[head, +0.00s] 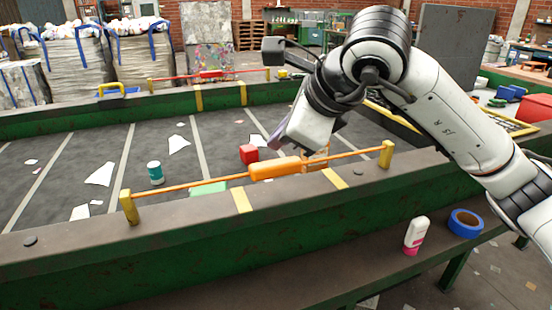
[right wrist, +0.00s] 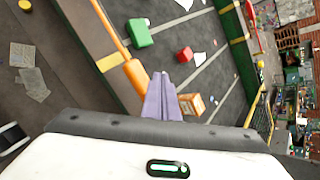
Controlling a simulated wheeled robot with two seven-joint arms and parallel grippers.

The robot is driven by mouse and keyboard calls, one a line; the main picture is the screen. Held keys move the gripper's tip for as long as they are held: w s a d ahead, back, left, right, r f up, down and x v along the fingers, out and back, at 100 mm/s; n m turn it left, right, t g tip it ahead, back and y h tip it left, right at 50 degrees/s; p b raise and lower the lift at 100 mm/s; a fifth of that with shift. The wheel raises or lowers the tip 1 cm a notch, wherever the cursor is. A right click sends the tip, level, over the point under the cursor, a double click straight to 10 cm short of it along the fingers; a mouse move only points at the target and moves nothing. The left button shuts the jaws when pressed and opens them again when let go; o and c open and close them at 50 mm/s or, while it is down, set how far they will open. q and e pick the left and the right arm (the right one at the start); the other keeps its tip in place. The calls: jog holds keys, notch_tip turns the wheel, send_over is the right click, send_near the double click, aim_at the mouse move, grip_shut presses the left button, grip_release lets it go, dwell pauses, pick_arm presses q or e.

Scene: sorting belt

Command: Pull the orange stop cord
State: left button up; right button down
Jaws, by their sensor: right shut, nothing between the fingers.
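The orange stop cord (head: 185,186) runs between two yellow posts (head: 387,154) along the near rail of the belt. Its thick orange handle (head: 275,168) sits near the middle. My right gripper (head: 278,139) shows just beyond and above the handle in the head view, its wrist tilted. In the right wrist view its purple-grey fingers (right wrist: 160,98) are together and empty, beside the end of the orange handle (right wrist: 136,73). I cannot tell if they touch it. My left gripper is not in view.
On the belt (head: 60,165) lie a red cube (head: 249,153), a teal can (head: 155,172), a green block (head: 209,188), an orange box (right wrist: 191,104) and white scraps. A red cord (head: 210,74) spans the far rail. A white bottle (head: 416,235) and blue tape roll (head: 466,222) stand on the near shelf.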

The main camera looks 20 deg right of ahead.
aim_at(280, 165)
notch_tip(280, 165, up, 4)
jog(key=shift+r+p, duration=0.1)
jog(key=shift+p, duration=1.05)
